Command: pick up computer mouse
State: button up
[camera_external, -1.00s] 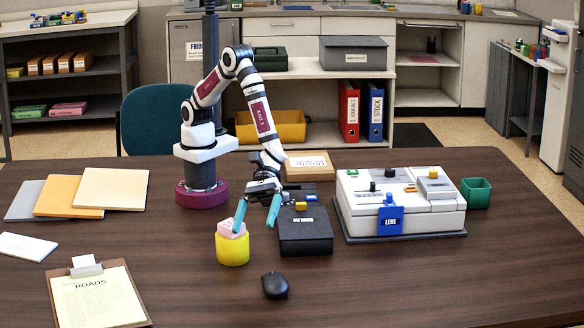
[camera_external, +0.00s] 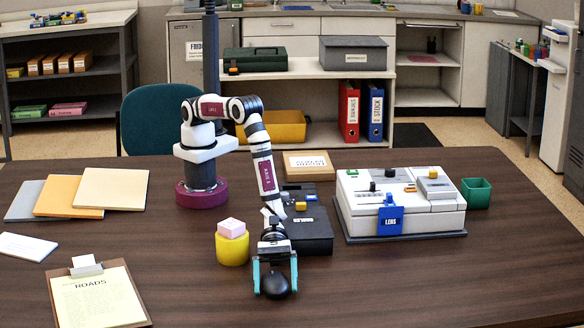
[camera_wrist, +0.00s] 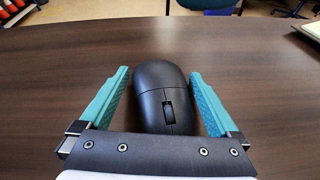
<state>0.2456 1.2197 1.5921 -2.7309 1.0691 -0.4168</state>
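The black computer mouse (camera_external: 276,285) lies on the brown table near its front edge. In the wrist view the mouse (camera_wrist: 164,95) sits between the two teal fingers, with its scroll wheel toward me. My gripper (camera_external: 275,280) is down at the mouse, with one finger on each side of it. In the wrist view my gripper (camera_wrist: 160,95) is open, and a gap shows between each finger and the mouse. The near end of the mouse is hidden behind the gripper body.
A yellow round container (camera_external: 232,250) with a pink block (camera_external: 231,228) on it stands just left of the gripper. A dark box (camera_external: 310,240) stands behind it. A clipboard (camera_external: 98,300) lies at the left. The table right of the mouse is clear.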

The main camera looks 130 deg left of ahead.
jog(key=c, duration=1.1)
